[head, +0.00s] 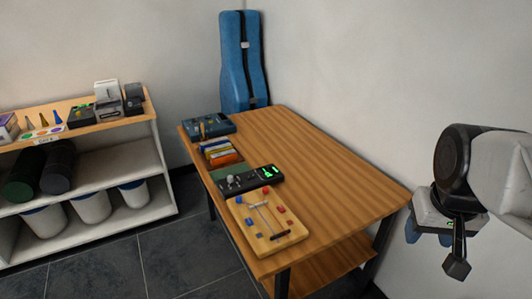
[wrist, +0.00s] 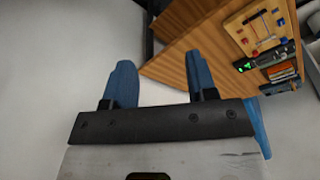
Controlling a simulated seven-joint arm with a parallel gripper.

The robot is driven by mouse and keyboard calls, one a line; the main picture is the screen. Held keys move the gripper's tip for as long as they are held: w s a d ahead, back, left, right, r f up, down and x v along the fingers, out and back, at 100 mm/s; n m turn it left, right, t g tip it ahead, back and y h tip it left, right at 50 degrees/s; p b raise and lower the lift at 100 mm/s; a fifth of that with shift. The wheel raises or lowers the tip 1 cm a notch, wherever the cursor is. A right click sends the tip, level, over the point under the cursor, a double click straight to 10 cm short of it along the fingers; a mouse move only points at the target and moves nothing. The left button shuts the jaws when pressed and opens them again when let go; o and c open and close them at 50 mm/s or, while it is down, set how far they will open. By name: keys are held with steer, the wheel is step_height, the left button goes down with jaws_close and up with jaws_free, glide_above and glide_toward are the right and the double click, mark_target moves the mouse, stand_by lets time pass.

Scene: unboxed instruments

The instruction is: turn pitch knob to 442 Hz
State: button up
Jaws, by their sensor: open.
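A black box with a lit green display (head: 250,179) lies near the left edge of the wooden table. A pale grey knob (head: 231,180) stands on its left part; its setting and any label are too small to read. The box also shows small at the upper right of the wrist view (wrist: 262,59). My gripper (head: 428,234) hangs to the right of the table, well apart from the box. In the wrist view my gripper (wrist: 162,80) has its two blue fingers wide apart with nothing between them.
A wooden board (head: 250,232) with small coloured parts lies in front of the box. Coloured packets (head: 220,152) and a dark blue case (head: 208,127) lie behind it. The table's right half (head: 330,180) is clear. A tall blue instrument case (head: 236,75) stands behind.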

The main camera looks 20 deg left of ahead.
steer(key=w+a+r+n, duration=0.1)
steer(key=w+a+n, duration=0.1)
steer(key=w+a, duration=0.45)
steer(key=w+a+n, duration=0.1)
steer(key=w+a, duration=0.2)
steer(key=w, duration=0.7)
steer(key=n+g, duration=0.2)
steer(key=n, duration=0.7)
glide_above(230, 177)
steer(key=f, duration=2.2)
steer(key=shift+d+f, duration=0.2)
steer(key=shift+f, duration=0.15)
steer(key=shift+a+f, duration=0.15)
steer(key=shift+a, duration=0.05)
steer(key=shift+f, duration=3.85)
